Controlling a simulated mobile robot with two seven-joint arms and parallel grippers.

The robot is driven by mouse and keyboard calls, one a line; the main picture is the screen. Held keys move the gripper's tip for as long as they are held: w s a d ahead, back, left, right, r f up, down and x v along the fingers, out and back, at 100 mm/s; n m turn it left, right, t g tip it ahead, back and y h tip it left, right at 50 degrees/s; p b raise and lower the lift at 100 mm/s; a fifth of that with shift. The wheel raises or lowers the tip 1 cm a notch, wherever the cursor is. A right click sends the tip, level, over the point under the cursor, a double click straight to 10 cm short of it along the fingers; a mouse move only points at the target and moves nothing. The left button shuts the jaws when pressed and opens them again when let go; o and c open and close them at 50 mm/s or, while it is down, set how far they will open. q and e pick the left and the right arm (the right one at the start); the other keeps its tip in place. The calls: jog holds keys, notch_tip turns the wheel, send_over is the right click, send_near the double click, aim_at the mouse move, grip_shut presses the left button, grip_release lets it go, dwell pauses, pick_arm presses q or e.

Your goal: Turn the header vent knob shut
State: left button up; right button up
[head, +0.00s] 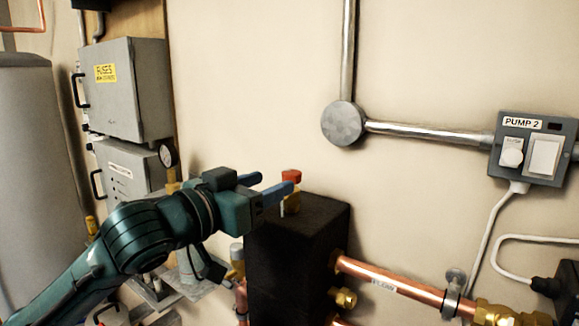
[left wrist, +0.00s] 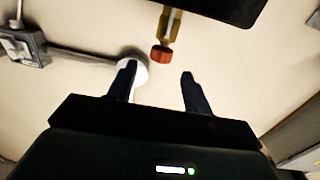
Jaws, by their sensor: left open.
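The header vent knob (head: 291,175) is a small red cap on a brass stem (head: 291,204) that rises from the top of a black box-shaped header (head: 300,220). In the left wrist view the red knob (left wrist: 161,54) shows just beyond the fingertips, across the gap between them. My left gripper (head: 271,185) is open, with its blue fingers pointing at the knob. One finger overlaps the stem area in the head view. I cannot tell whether it touches. In the left wrist view both fingers of the gripper (left wrist: 158,76) are apart with nothing between them. My right gripper is out of view.
A copper pipe (head: 390,284) runs right from the header, with a brass fitting (head: 343,298) below it. A grey PUMP 2 switch box (head: 531,148) and a round conduit junction (head: 343,124) are on the wall. Grey cabinets (head: 130,90) stand left. The wall above the knob is clear.

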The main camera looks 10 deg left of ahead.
aim_at(286, 175)
pick_arm(q)
jog(key=p+x, duration=0.1)
jog(key=x, duration=0.5)
jog(key=shift+r, duration=0.1)
jog(key=shift+w+d, duration=0.2)
jog(key=shift+w, duration=0.35)
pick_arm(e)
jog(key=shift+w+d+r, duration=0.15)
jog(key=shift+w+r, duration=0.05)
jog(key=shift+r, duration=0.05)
pick_arm(q)
jog(key=shift+c, duration=0.5)
jog(key=c, duration=0.8)
jog(key=shift+c, duration=0.2)
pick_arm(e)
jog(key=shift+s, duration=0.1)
